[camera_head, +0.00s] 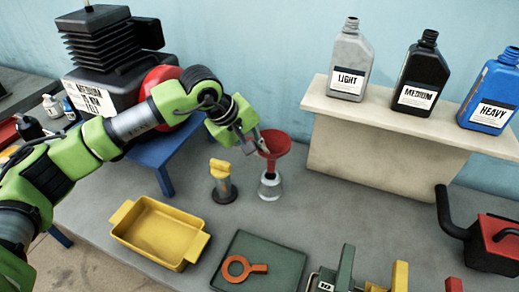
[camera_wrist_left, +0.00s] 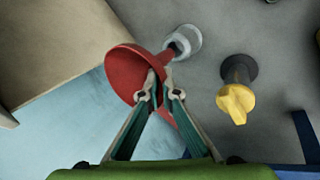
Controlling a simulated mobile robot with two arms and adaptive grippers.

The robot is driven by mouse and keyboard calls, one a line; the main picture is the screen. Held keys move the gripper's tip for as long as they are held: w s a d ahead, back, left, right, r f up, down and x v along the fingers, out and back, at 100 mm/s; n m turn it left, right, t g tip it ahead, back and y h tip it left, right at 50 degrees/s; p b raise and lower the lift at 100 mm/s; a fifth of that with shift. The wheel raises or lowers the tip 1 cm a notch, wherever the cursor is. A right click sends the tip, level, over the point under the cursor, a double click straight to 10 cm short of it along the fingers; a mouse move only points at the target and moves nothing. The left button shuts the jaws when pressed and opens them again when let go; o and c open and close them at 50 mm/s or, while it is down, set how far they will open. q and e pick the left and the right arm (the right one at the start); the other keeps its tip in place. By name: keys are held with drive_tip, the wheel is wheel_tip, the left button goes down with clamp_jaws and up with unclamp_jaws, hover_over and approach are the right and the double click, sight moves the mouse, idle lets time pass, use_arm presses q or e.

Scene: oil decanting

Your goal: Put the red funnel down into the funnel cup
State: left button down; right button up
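The red funnel (camera_head: 275,141) is above the small silver-grey funnel cup (camera_head: 270,188) on the grey bench, wide mouth up. Its spout points down at the cup's top; I cannot tell whether the tip is inside. My left gripper (camera_head: 262,147) is at the funnel's side, closed on it. In the left wrist view the funnel (camera_wrist_left: 124,74) lies at the fingertips of the left gripper (camera_wrist_left: 161,97), with a red part showing between the fingers. The cup (camera_wrist_left: 190,40) shows just beyond the spout there. My right gripper is in neither view.
A yellow-topped dark post (camera_head: 222,182) stands close left of the cup. A yellow tray (camera_head: 160,232) and a dark green mat (camera_head: 283,270) with an orange ring tool lie in front. A raised shelf (camera_head: 400,128) with labelled bottles stands behind right. A machine sits on a blue stand (camera_head: 160,155).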

use_arm(q)
wheel_tip(320, 180, down, 6)
drive_tip(key=b, duration=0.5)
drive_tip(key=shift+r+b, duration=0.15)
drive_tip(key=shift+b, duration=0.15)
drive_tip(key=shift+b, duration=0.4)
idle(0.3)
drive_tip(key=shift+b, duration=0.4)
drive_tip(key=shift+f+b, duration=1.2)
drive_tip(key=shift+f, duration=0.05)
